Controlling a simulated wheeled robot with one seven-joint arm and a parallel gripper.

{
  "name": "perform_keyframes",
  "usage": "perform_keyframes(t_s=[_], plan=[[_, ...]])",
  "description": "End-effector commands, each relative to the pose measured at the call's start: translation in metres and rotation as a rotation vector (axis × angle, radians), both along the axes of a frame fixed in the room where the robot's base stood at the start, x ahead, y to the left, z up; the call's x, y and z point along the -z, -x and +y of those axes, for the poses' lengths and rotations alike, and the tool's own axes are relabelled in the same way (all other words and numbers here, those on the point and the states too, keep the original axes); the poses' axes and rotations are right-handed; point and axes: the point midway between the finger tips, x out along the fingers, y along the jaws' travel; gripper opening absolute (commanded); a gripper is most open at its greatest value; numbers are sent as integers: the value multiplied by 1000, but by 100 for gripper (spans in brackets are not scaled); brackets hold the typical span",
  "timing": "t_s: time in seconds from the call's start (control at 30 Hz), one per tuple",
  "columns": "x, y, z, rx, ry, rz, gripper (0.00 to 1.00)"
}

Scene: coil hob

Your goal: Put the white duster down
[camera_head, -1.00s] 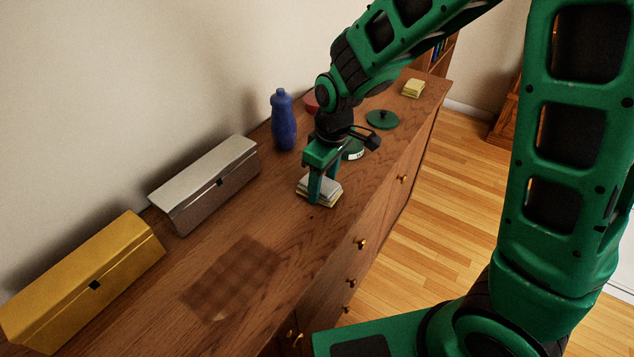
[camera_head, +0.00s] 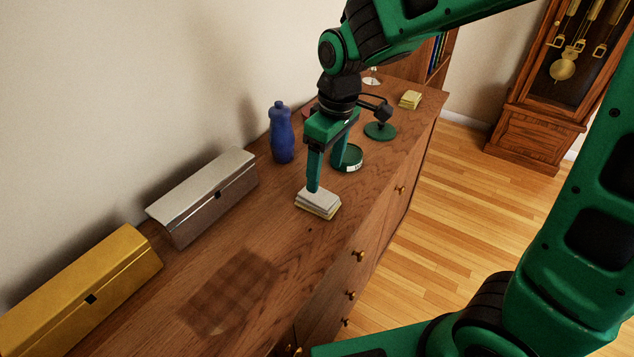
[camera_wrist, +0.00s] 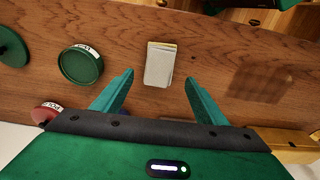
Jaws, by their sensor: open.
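The white duster (camera_head: 318,198) lies flat on the wooden dresser top, on top of a yellowish piece (camera_head: 316,211) whose edge shows beneath it. In the wrist view the white duster (camera_wrist: 158,66) lies ahead of and between the fingers, with a yellow edge along its far side. My gripper (camera_head: 328,178) is open and empty, raised just above and behind the duster; it also shows in the wrist view (camera_wrist: 158,88). The fingers look clear of the duster.
A green round dish (camera_head: 347,158), a green lid (camera_head: 380,131) and a blue bottle (camera_head: 282,132) stand near. A silver box (camera_head: 203,195) and a yellow box (camera_head: 80,290) line the wall. A yellow block (camera_head: 411,99) lies at the far end. A dark checked patch (camera_head: 232,290) lies in front.

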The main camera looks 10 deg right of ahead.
Motion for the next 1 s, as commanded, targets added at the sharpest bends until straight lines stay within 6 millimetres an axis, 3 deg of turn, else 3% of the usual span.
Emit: perform_keyframes(t_s=[0.2, 0.57, 0.67, 0.77, 0.9, 1.0], plan=[[-23, 1, -2, 1, -1, -2, 66], [-28, 3, -11, 24, 2, 1, 66], [-31, 7, -40, 110, 6, 6, 66], [-35, 20, -88, 259, 13, 17, 66], [-39, 54, -161, 517, 21, 40, 66], [-39, 86, -204, 700, 23, 59, 66]])
